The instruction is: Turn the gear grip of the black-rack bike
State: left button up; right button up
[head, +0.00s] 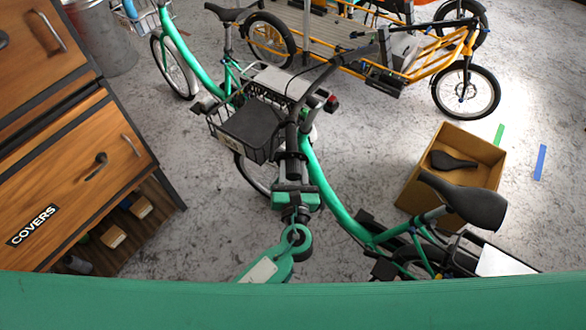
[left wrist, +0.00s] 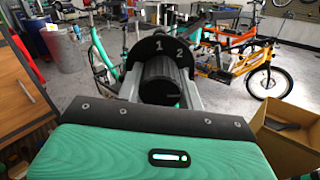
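The gear grip (left wrist: 165,82) is a black ribbed cylinder in the left wrist view, below a dark dial plate (left wrist: 170,50) marked 1 and 2. My left gripper (left wrist: 163,92) has one grey finger on each side of the grip, close to it; I cannot tell whether they press on it. In the head view my left gripper (head: 292,168) is over the handlebar end of a green bike (head: 335,205), and the arm and gripper cover the grip there. This bike has a dark seat (head: 465,200); a black box-like carrier (head: 250,132) shows beside its handlebar. My right gripper is not in view.
A wooden cabinet (head: 85,185) labelled COVERS stands left. An open cardboard box (head: 470,150) holding a black saddle lies right. An orange cargo bike (head: 440,70) and another green bike (head: 180,50) stand behind. Grey floor is clear between the green bike and the box.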

pick_arm(q)
jog(key=shift+c, duration=0.8)
